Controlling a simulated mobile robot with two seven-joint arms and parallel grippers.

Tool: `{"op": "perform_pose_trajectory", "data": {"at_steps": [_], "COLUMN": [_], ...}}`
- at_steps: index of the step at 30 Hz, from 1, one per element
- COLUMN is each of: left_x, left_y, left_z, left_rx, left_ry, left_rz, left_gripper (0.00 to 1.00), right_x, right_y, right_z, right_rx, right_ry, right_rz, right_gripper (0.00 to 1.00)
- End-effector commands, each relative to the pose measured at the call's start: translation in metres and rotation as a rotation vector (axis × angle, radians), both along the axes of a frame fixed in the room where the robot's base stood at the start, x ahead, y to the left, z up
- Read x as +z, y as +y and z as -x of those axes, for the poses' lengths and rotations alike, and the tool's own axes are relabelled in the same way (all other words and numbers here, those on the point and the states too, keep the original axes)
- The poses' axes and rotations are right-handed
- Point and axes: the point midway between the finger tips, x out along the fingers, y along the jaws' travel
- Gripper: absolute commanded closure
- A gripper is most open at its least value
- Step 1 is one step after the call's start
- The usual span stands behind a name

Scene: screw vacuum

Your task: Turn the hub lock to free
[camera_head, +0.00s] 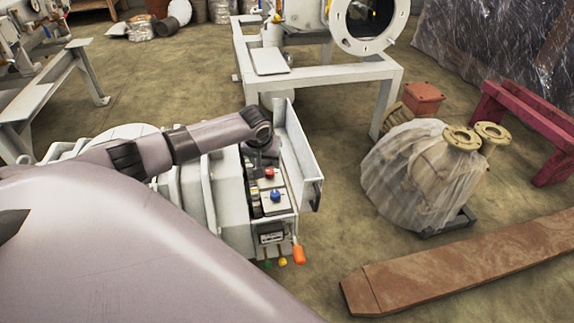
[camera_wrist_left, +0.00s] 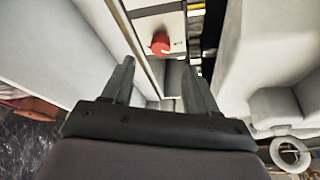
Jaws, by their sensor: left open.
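My left gripper (camera_head: 263,158) reaches down over the control box of a pale grey machine (camera_head: 228,205). The wrist view shows its two fingers (camera_wrist_left: 160,82) apart, with nothing held between them. A red knob (camera_wrist_left: 160,43) on a pale panel shows just beyond the fingertips, apart from them. In the head view the red knob (camera_head: 269,174) sits beside the gripper, with a blue knob (camera_head: 275,195) nearer the front. An orange handle (camera_head: 298,254) is at the box's lower front corner. I cannot tell which of these is the hub lock. My right gripper is not in view.
An upright pale panel (camera_head: 300,155) stands close to the gripper's right. A white steel frame (camera_head: 335,80) is behind. A plastic-wrapped vessel (camera_head: 410,175) and a rusty beam (camera_head: 470,262) lie to the right, with open floor between.

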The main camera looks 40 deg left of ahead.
Motion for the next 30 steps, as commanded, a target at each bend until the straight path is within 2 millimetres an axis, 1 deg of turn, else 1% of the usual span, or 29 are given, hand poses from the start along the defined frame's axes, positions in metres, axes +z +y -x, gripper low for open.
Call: {"op": "perform_pose_trajectory", "data": {"at_steps": [5,12,15,20,29,30], "left_x": [-0.016,-0.049,-0.058,-0.065,-0.065,-0.065], "left_y": [0.004,0.01,0.012,0.014,0.014,0.014], "left_z": [-0.005,-0.016,-0.02,-0.023,-0.024,-0.024], "left_rx": [0.008,0.006,0.005,0.004,0.003,0.003], "left_ry": [0.002,0.0,0.0,0.0,0.001,0.001], "left_rz": [0.001,-0.001,0.001,-0.001,-0.001,-0.001], "left_gripper": [0.41,0.41,0.41,0.41,0.41,0.51], "right_x": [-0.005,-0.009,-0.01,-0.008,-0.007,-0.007], "right_y": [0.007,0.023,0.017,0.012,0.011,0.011], "right_z": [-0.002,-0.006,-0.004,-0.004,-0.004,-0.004], "right_rx": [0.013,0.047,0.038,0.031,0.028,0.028], "right_ry": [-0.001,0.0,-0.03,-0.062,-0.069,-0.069], "right_rz": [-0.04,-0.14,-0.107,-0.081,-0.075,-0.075], "right_gripper": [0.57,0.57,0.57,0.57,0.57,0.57]}}
